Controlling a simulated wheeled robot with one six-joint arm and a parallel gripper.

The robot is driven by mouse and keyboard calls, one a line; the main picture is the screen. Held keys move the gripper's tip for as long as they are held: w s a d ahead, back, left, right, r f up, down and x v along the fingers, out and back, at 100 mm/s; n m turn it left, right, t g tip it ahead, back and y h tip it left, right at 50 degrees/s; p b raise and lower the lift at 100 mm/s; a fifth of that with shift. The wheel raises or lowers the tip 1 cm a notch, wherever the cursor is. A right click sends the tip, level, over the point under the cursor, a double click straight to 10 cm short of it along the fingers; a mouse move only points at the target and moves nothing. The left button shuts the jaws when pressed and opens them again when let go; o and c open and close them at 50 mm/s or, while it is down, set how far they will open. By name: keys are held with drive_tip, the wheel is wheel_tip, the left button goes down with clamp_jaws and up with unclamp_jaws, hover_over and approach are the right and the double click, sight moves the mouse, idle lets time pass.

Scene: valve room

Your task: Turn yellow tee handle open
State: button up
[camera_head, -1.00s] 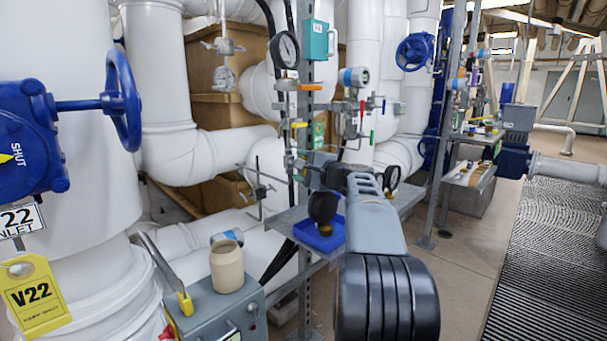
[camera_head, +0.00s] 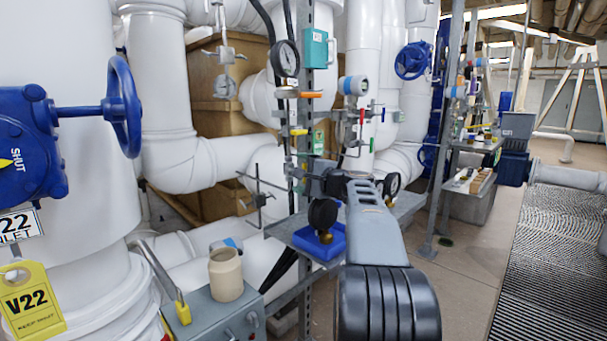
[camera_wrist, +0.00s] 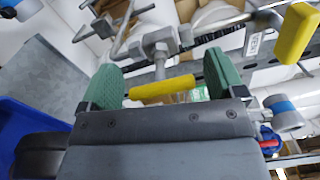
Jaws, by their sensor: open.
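The yellow tee handle (camera_wrist: 162,88) shows in the wrist view as a short bar lying crosswise on a grey stem below a metal valve body (camera_wrist: 157,42). My gripper (camera_wrist: 162,72) is open, with one green-padded finger on each side of the bar. The bar's ends lie close to the pads; I cannot tell whether they touch. A second yellow handle, a thicker block (camera_wrist: 297,33), is at the upper right of the wrist view. In the head view a yellow handle (camera_head: 299,131) sits on the tubing post. My arm reaches to the tubing below it, and the fingertips are hard to make out there.
Pressure gauges (camera_head: 286,58), an orange handle (camera_head: 310,94) and a teal box (camera_head: 315,48) share the post. A beige jar (camera_head: 226,275) stands lower left.

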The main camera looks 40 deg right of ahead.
drive_tip(key=s+d+p, duration=0.2)
drive_tip(key=s, duration=1.1)
drive_tip(key=shift+s+d, duration=0.2)
drive_tip(key=shift+s, duration=0.1)
drive_tip(key=a+r+n+g+y+p, duration=0.3)
drive_tip(key=a+n+g+p, duration=0.5)
drive_tip(key=a+p, duration=1.05)
drive_tip(key=s+a+r+n+g+h+p, duration=0.5)
drive_tip(key=s+a+n+p, duration=0.5)
drive_tip(key=p, duration=0.6)
drive_tip(key=shift+s+a+r+g+h+p, duration=0.3)
drive_tip(key=shift+s+g+h, duration=0.25)
drive_tip(key=shift+s, duration=0.3)
